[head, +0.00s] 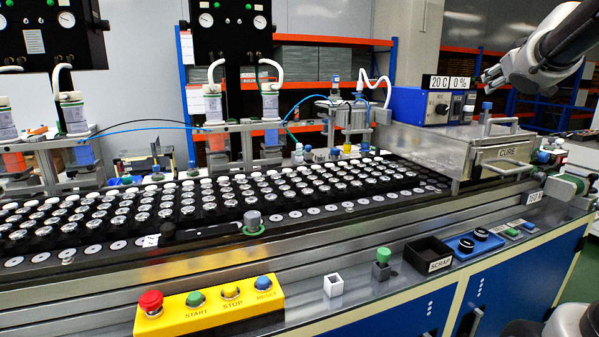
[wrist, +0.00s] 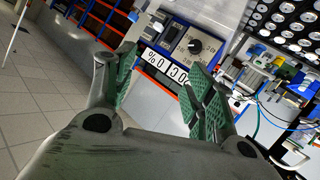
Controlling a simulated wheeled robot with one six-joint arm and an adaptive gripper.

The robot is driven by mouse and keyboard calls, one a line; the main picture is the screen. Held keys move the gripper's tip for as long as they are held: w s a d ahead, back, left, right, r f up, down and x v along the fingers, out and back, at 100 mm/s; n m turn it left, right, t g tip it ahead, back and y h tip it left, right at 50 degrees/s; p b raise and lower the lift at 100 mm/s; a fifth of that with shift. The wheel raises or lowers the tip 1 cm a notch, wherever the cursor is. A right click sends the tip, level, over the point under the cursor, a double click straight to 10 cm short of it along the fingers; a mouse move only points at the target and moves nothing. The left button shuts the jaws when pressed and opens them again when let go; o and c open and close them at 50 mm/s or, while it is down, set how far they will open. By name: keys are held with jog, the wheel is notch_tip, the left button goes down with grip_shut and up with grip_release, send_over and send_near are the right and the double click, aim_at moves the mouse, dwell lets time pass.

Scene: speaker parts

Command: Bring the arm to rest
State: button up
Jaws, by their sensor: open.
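My arm (head: 560,45) reaches in from the upper right of the head view. My gripper (head: 488,77) is raised clear of the bench, to the right of the blue control box (head: 415,106) with its "20 C" and "0 %" displays. In the wrist view my gripper (wrist: 163,82) has its two green-padded fingers spread apart, with nothing between them. The control box, its displays and its dial (wrist: 195,46) show beyond the fingers, seen tilted.
The metal CURE box (head: 505,152) stands below my gripper. Racks of speaker parts (head: 210,205) fill the bench. The front ledge holds a yellow button panel (head: 210,308), a black SCRAP bin (head: 428,252) and a blue tray (head: 466,246). Open floor (wrist: 40,95) shows in the wrist view.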

jog(key=s+a+f+g+y, duration=0.1)
jog(key=s+a+f+g, duration=0.2)
jog(key=s, duration=0.7)
jog(key=s+a+f+g+y, duration=0.2)
jog(key=s+a+f, duration=0.5)
jog(key=s+f, duration=0.4)
jog(key=s+a+f+g+y, duration=0.1)
jog(key=s+a+f+g, duration=0.3)
jog(key=s+f, duration=0.5)
jog(key=shift+s+a+f, duration=0.15)
jog(key=shift+s+a, duration=0.55)
jog(key=shift+a, duration=0.05)
